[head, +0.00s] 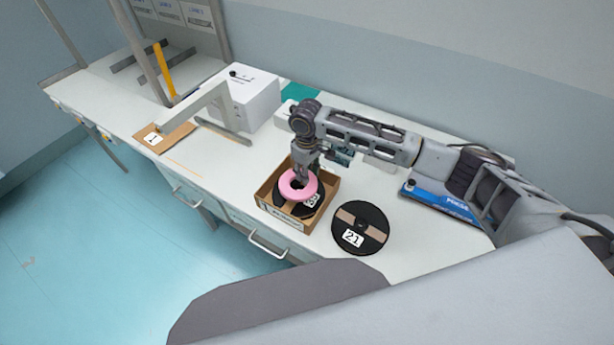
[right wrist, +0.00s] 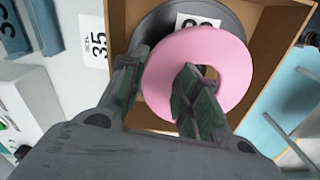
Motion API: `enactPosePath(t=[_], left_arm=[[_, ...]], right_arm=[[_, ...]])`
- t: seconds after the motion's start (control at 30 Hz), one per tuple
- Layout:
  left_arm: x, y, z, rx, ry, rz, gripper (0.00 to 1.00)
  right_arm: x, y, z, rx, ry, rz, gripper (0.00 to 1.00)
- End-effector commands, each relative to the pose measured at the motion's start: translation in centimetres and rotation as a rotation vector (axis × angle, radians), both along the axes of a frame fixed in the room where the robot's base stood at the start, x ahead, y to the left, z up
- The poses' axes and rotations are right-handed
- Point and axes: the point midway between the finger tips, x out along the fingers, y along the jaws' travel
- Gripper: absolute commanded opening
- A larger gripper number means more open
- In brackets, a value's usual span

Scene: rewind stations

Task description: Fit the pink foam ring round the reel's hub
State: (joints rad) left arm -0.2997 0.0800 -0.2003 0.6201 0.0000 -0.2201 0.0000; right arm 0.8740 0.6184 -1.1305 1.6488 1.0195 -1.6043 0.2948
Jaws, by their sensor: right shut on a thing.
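The pink foam ring (head: 298,184) is held by my right gripper (head: 302,172) over the cardboard box. In the right wrist view the ring (right wrist: 233,58) fills the middle, with one finger of the right gripper (right wrist: 160,85) outside its rim and the other in its hole. A black reel (head: 312,204) with a white number label lies in the box under the ring, and it also shows in the right wrist view (right wrist: 160,28). The ring hides the reel's hub. Another black reel (head: 372,222) labelled 21 lies on the bench to the right. My left gripper is not in view.
The cardboard box (head: 322,214) has raised walls around the reel. A white machine (head: 250,98) with an arm stands to the left, near a brown board (head: 160,138). A blue box (head: 440,200) lies under my right arm. Bare bench lies left of the cardboard box.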

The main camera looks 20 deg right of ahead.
Motion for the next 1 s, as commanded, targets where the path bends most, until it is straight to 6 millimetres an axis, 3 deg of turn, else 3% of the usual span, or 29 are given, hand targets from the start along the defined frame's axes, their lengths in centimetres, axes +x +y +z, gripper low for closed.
enactPosePath(t=[0.23,1.0], left_arm=[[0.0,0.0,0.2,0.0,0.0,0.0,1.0],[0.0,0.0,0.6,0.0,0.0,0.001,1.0]], right_arm=[[0.0,0.0,-2.3,-0.001,-0.001,0.0,0.22],[-0.1,0.0,-3.5,-0.001,0.003,0.0,0.22]])
